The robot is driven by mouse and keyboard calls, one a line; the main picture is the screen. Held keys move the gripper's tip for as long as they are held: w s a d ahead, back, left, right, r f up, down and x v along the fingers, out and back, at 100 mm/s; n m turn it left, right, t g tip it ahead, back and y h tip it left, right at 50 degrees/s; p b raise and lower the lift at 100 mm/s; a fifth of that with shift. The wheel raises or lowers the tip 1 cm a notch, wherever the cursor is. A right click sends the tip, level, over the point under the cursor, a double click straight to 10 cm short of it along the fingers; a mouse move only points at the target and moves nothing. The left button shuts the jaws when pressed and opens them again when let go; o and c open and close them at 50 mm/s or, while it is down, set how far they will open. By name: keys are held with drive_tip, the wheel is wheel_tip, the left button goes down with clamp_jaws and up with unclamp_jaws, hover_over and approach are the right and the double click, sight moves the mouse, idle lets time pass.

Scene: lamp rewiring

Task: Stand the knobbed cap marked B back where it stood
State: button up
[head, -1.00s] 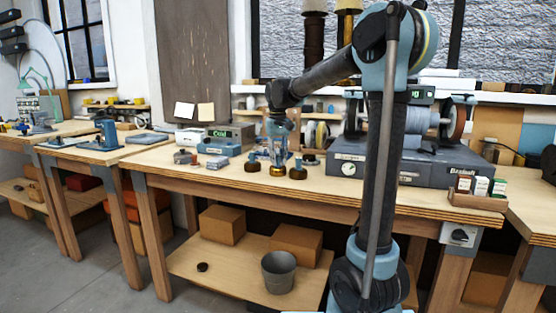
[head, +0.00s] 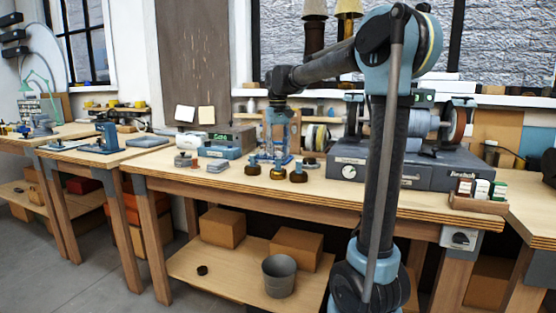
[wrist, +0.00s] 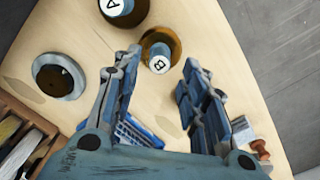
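The knobbed cap marked B (wrist: 160,50) stands upright on the bench in the wrist view, with a brass base and a pale lettered top. It sits beyond and between my open fingertips, and they appear clear of it. My gripper (wrist: 162,62) is open and empty; in the head view (head: 272,158) it hangs above the bench behind the row of caps. The cap marked A (wrist: 118,10) stands beside it, cut off by the picture's top edge. In the head view the middle cap (head: 278,174) seems to be B, but its letter is unreadable.
A dark-topped round piece on a grey ring (wrist: 58,77) lies to the left in the wrist view. Other caps stand close by in the head view, left (head: 253,168) and right (head: 298,175). A grey machine (head: 385,165) stands to the right.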

wheel_tip(320, 180, up, 7)
drive_tip(key=shift+f, duration=0.15)
idle(0.4)
